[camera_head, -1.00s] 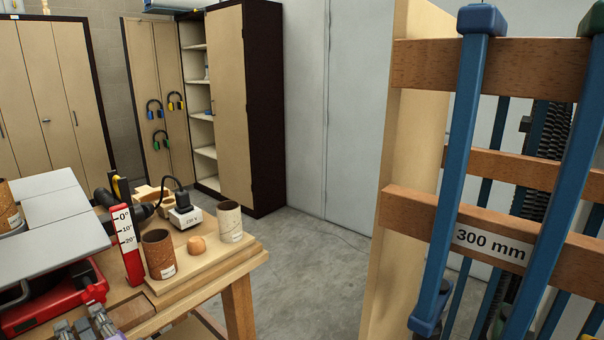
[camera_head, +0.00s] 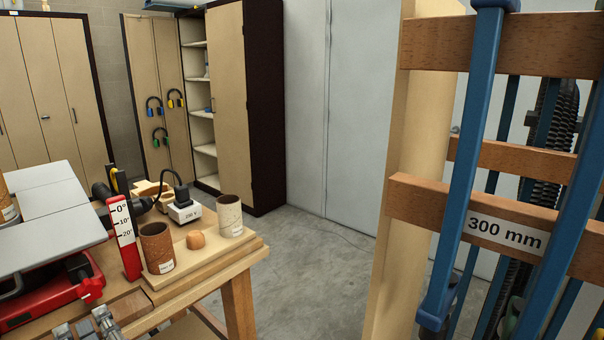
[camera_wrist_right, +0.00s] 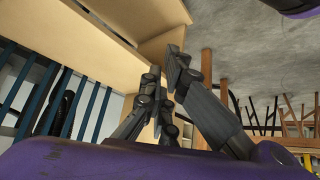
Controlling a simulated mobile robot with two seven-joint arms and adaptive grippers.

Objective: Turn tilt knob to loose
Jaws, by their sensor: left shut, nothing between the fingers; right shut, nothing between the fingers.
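A red machine (camera_head: 45,308) with grey flat table plates (camera_head: 45,233) stands on the wooden bench at the lower left of the head view. An upright red and white tilt scale (camera_head: 123,236) marked 0°, 10° and 20° stands beside it. My right gripper (camera_wrist_right: 165,78) is shut and empty in the right wrist view, in front of pale wooden boards, away from the machine.
A rack with blue clamps (camera_head: 462,170) stands close on the right. Concrete floor (camera_head: 310,270) lies open between.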

